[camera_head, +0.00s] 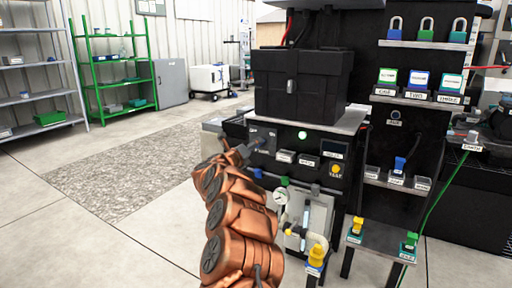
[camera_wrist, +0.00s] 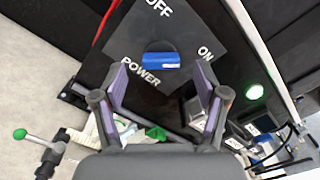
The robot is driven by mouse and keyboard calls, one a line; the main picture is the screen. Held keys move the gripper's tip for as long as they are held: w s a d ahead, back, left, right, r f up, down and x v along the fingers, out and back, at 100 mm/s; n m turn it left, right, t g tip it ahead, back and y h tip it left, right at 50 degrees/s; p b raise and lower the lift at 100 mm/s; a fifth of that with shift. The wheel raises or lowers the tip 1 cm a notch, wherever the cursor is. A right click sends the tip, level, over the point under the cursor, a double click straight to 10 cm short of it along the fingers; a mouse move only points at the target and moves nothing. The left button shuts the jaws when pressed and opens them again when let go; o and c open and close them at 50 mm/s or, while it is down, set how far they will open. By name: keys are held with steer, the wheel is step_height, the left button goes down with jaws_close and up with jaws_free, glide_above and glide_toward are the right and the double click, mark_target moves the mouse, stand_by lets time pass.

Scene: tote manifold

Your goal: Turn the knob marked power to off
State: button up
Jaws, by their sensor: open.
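The power knob (camera_wrist: 160,60) is a dark round dial with a blue bar, on a dark plate in the wrist view. The plate reads OFF above the knob, ON to its right and POWER below it. The blue bar lies nearly level in the picture, its right end towards ON. My gripper (camera_wrist: 160,85) is open, its two fingers apart to the lower left and lower right of the knob, with nothing between them.
A green lamp (camera_wrist: 254,92) glows right of the plate. A green-handled valve (camera_wrist: 35,140) is at lower left. In the head view a black box (camera_head: 300,85) stands above the panel, and a gauge (camera_head: 281,196) and pipes are below it. Open floor lies to the left.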

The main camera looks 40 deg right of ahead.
steer(key=shift+x, duration=1.4)
steer(key=c, duration=1.2)
